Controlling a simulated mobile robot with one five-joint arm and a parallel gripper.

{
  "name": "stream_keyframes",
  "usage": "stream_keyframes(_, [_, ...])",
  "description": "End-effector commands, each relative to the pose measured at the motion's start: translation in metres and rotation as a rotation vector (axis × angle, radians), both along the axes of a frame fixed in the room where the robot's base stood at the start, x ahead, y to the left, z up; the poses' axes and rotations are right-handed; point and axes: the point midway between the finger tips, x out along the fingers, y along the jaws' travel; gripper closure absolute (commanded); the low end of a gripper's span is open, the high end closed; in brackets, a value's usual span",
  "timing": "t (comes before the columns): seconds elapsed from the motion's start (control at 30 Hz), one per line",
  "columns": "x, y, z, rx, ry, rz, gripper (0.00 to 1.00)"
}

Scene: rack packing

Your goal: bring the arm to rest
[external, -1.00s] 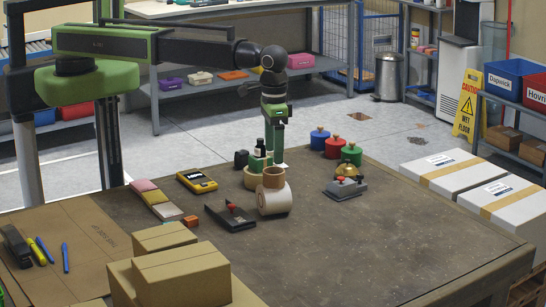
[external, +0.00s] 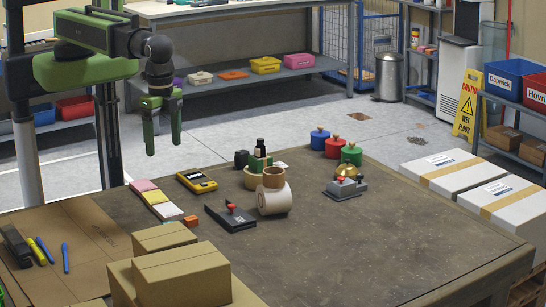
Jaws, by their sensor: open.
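My gripper (external: 163,146) hangs in the air at the upper left of the external view, its two green fingers pointing down and spread apart. Nothing is between them. The arm is folded back close to its column. The gripper appears above the far left part of the brown table (external: 330,240), clear of the things on it.
A yellow meter (external: 197,182), a dark bottle (external: 260,148), a tape roll (external: 273,199) and a black device with a red knob (external: 232,216) sit mid-table. Cardboard boxes (external: 182,275) are at the front left. Blue, red and green weights (external: 333,147) stand at the back. The right front is clear.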

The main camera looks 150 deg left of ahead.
Motion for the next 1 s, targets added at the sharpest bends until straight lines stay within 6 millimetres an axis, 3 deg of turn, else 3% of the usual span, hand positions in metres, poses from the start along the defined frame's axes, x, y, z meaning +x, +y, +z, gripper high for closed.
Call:
stream_keyframes(0.03, [-0.028,-0.033,0.0,0.001,0.001,-0.114,0.24])
stream_keyframes(0.1, [-0.047,-0.061,0.0,0.001,0.001,-0.244,0.24])
stream_keyframes(0.2, [-0.06,-0.082,0.0,0.001,0.001,-0.346,0.24])
stream_keyframes(0.5, [-0.06,-0.085,-0.002,0.0,0.001,-0.368,0.24])
stream_keyframes(0.73, [-0.059,-0.084,-0.05,0.0,0.001,-0.365,0.24])
stream_keyframes(1.0, [-0.059,-0.084,-0.043,0.0,0.001,-0.365,0.24])
